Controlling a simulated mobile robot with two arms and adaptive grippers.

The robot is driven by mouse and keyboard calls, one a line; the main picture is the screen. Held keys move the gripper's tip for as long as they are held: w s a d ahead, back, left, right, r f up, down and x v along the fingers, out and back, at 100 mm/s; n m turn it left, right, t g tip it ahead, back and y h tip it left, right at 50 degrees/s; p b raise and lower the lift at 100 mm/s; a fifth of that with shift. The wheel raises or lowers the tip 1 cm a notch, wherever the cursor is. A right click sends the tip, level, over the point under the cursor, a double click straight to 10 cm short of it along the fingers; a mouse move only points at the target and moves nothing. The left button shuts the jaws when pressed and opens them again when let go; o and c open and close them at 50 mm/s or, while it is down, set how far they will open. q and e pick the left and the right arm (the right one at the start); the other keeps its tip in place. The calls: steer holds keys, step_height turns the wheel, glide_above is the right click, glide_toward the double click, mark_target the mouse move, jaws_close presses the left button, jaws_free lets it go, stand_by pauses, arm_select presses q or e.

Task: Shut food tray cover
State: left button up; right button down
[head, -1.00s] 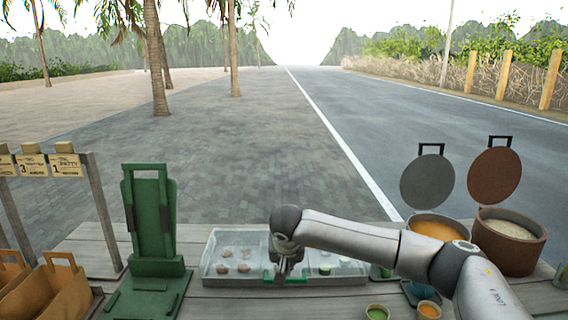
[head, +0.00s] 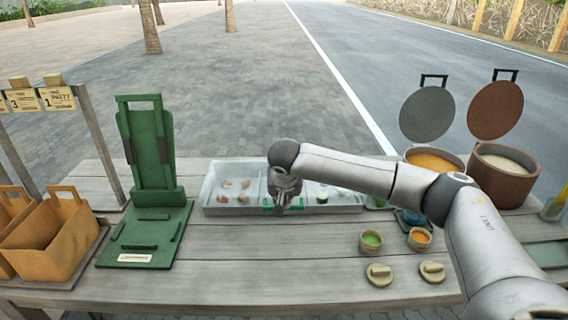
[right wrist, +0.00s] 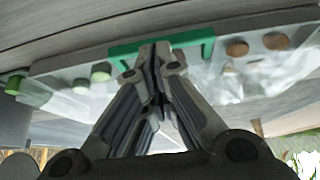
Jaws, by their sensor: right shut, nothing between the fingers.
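The food tray (head: 228,211) is a long, shallow, clear-walled box at the back middle of the table, with brown pieces in its left part and green-and-white pieces at right. Its clear cover with a green handle (right wrist: 205,36) shows in the right wrist view. The cover seems to lie flat over the food, but I cannot tell whether it is fully down. My right gripper (head: 279,208) is shut and empty at the middle of the tray's front edge. In the right wrist view its fingertips (right wrist: 155,50) are right at the handle, partly hiding it. My left gripper is out of view.
A green stand (head: 150,165) is left of the tray, with paper bags (head: 55,240) farther left. Two open pots, grey-lidded (head: 437,162) and brown (head: 507,180), stand behind my right arm. Small cups (head: 371,241) and round lids (head: 379,273) sit front right. The front middle table is clear.

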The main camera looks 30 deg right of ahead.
step_height(320, 180, up, 4)
steer(key=p, duration=0.3)
arm_select(q)
steer(key=b, duration=0.3)
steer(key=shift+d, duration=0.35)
arm_select(e)
steer(key=s+a+f, duration=0.3)
steer(key=s+a, duration=0.1)
steer(key=s, duration=0.4)
steer(key=shift+s+f, duration=0.2)
steer(key=shift+s, duration=0.05)
